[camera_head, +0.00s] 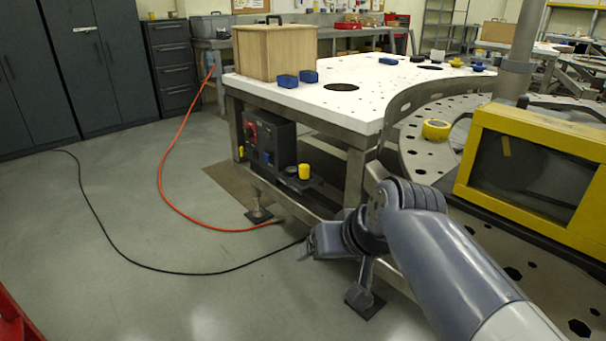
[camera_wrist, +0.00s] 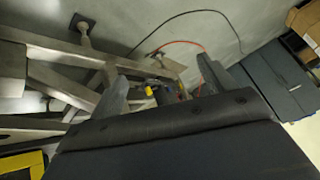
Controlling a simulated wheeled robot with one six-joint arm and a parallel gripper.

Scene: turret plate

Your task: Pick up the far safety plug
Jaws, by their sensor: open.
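A yellow cylindrical plug (camera_head: 304,171) stands upright on a shelf under the white table, beside a black electrical box, in the head view. A smaller yellow and blue piece (camera_head: 241,152) shows farther along, at the box's left end; I cannot tell whether it is the far safety plug. My gripper (camera_head: 318,242) is in front of and below the shelf, apart from both. In the wrist view my gripper (camera_wrist: 160,70) is open and empty, its fingers wide apart. A small yellow plug (camera_wrist: 149,91) shows between them, some distance beyond.
The black box (camera_head: 268,140) has a red switch on its front. The table's steel leg (camera_head: 355,175) stands right of the shelf. An orange hose (camera_head: 170,200) and a black cable (camera_head: 150,265) lie on the floor. A yellow-framed screen (camera_head: 530,165) stands at right. Open floor lies to the left.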

